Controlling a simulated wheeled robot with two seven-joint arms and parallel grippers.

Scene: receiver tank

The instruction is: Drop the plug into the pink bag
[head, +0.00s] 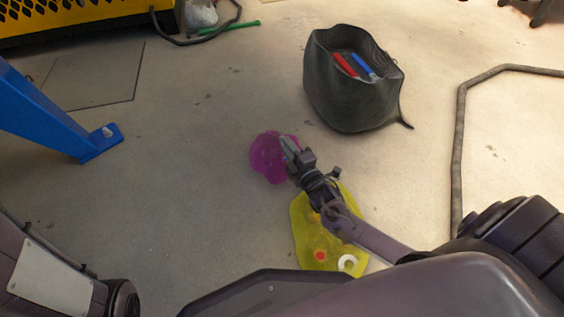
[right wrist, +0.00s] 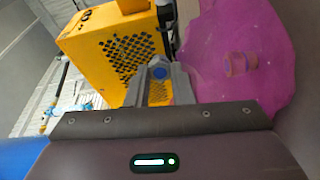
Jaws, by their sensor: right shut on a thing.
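The pink bag (head: 268,157) lies on the floor near the middle of the head view, a magenta, rounded, see-through-looking shape. It also fills the upper right of the right wrist view (right wrist: 245,30), with small pinkish ring-like shapes showing in it. My right gripper (head: 287,146) is over the bag's right side in the head view. In the right wrist view its fingers are shut on a small blue piece, seemingly the plug (right wrist: 158,72), seen at the fingertips. Most of the plug is hidden by the fingers. My left gripper is out of view.
A yellow bag (head: 309,247) with a red piece and a white ring lies under my right arm. A black bag (head: 350,105) holding red and blue tools stands behind. A blue leg (head: 50,118) stands left, a yellow machine (head: 85,15) at the back, and a hose (head: 458,150) right.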

